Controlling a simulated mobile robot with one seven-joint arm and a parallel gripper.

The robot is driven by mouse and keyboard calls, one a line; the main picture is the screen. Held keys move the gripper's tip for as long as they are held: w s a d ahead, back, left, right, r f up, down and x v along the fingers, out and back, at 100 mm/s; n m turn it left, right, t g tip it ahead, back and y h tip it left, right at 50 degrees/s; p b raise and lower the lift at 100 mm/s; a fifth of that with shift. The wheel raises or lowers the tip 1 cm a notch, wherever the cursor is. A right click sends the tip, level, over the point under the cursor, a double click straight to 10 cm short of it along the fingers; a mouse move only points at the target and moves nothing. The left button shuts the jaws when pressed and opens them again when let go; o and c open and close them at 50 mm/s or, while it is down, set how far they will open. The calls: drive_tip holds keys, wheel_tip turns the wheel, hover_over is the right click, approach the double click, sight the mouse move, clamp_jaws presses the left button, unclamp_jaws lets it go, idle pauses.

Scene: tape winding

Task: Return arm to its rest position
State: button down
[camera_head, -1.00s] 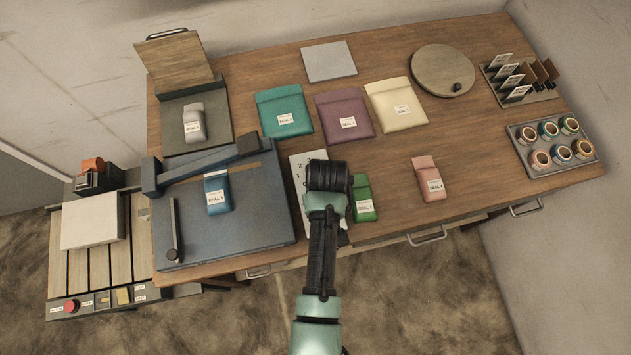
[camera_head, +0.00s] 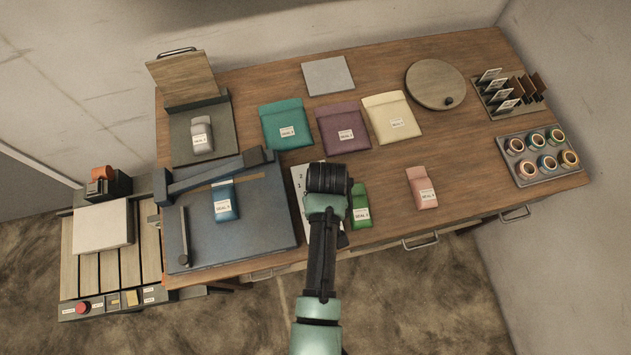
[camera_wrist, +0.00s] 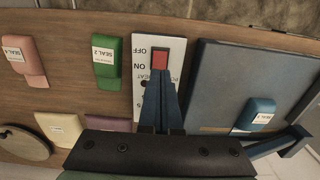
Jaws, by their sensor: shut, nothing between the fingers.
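My gripper (camera_wrist: 160,88) shows in the wrist view with its two blue fingers together and nothing between them. The fingertips point at a white panel (camera_wrist: 141,95) marked OFF and ON, just below its red switch (camera_wrist: 160,59) in the picture. I cannot tell whether they touch the panel. In the head view my arm reaches up from the bottom middle, over the front of the wooden table (camera_head: 385,185). Its wrist hides the fingers and most of the white panel (camera_head: 297,190).
A blue board with a long lever (camera_head: 250,245) lies left of my arm. Green (camera_head: 360,215) and pink (camera_head: 421,190) pouches lie right of it. Larger pouches, a round wooden disc (camera_head: 435,80) and a tape tray (camera_head: 503,150) stand farther back and right. The floor in front is clear.

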idle(0.3)
drive_tip(key=w+r+m+t+b, duration=0.1)
drive_tip(key=w+r+t+b, duration=0.5)
drive_tip(key=w+r, duration=1)
drive_tip(key=w+r+t+b, duration=0.1)
drive_tip(key=w+r+t, duration=0.25)
drive_tip(key=r, duration=0.55)
drive_tip(key=w+r+t, duration=0.3)
drive_tip(key=r+t, duration=0.2)
drive_tip(key=r, duration=0.4)
drive_tip(key=s+r+m+t+b, duration=0.1)
drive_tip(key=s+r+t+b, duration=0.15)
drive_tip(key=r, duration=0.65)
drive_tip(key=s+r+m+t+b, duration=0.1)
drive_tip(key=s+r+t, duration=0.25)
drive_tip(key=r, duration=0.55)
drive_tip(key=s+r+t+b, duration=0.2)
drive_tip(key=s+r+t, duration=0.5)
drive_tip(key=s+r, duration=0.5)
drive_tip(key=shift+s+r+m, duration=0.3)
drive_tip(key=shift+s+r, duration=0.05)
drive_tip(key=shift+r, duration=0.05)
